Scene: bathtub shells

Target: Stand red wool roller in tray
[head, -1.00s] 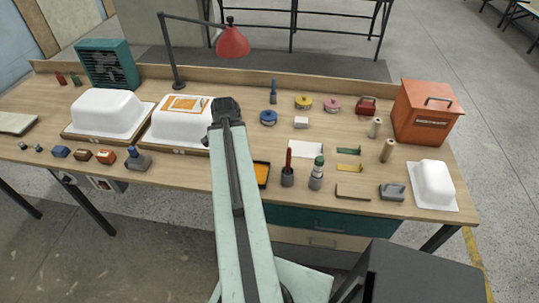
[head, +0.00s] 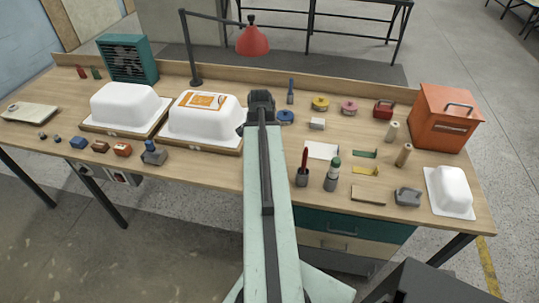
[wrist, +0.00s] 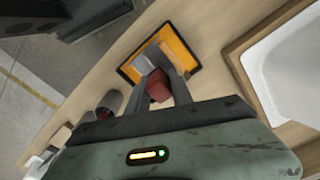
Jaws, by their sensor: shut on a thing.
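In the wrist view my gripper (wrist: 157,75) is shut on a red roller (wrist: 158,88), of which only a short dark-red part shows between the fingers. Beyond the fingertips lies the tray (wrist: 128,72), black-rimmed with an orange inside. The fingers overlap part of the tray in this view, and I cannot tell whether the roller touches it. In the head view my gripper (head: 261,103) is over the bench, its fingertips and the held roller hidden by my arm. The tray is also hidden there behind my arm.
A white shell on a wooden board (head: 203,125) stands left of my arm. Right of it are a dark pot with a red handle (head: 303,168) and a green-topped bottle (head: 332,172). An orange box (head: 447,118) and a small white shell (head: 452,190) stand at the right end.

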